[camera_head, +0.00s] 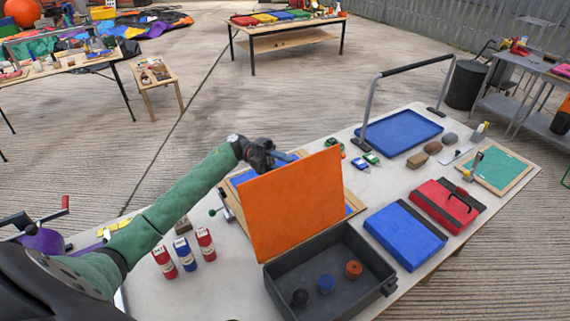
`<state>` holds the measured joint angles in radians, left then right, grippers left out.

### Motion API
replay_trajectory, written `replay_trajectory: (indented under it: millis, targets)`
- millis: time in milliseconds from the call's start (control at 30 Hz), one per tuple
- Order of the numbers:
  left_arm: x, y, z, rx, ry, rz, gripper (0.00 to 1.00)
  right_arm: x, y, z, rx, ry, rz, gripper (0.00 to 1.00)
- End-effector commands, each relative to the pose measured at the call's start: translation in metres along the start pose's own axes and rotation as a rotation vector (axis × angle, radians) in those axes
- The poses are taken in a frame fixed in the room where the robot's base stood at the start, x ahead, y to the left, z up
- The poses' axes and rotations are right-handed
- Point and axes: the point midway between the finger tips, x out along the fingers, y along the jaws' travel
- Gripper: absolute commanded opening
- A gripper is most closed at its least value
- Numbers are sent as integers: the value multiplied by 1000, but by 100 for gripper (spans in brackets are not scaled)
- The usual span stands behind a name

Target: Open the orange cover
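The orange cover (297,205) is a flat panel standing steeply raised, leaning a little, on the white table near its middle. Behind it show parts of a wooden frame with a blue inner surface (246,176). My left gripper (284,158) is at the far side of the cover, by its upper edge. The cover partly hides the fingers, so I cannot tell whether they touch it or are open or shut. My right gripper is not in view.
A dark grey open box (283,287) with small round pieces stands right in front of the cover. Red and blue bottles (186,252) stand to its left. A blue case (405,236), a red case (447,205) and a blue tray (402,132) lie to the right.

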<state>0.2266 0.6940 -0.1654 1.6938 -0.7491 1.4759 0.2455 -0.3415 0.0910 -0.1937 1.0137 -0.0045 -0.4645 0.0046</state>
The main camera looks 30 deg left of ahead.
Motion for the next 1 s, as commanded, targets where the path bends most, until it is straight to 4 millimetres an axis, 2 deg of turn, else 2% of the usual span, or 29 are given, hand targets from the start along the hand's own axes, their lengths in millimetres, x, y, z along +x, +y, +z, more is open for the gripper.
replay_trajectory:
  millis: [67,233,567,700,800,1000]
  targets:
    - [0,0,0,0,0,0,32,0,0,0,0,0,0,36]
    - [0,0,0,0,0,0,0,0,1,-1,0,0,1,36]
    - [5,-1,-2,9,2,23,0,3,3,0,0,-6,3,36]
    - [21,-6,-9,37,4,92,0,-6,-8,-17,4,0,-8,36]
    - [34,-10,-15,60,4,147,0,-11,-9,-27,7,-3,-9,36]
    - [52,-15,-22,90,3,220,0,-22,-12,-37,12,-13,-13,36]
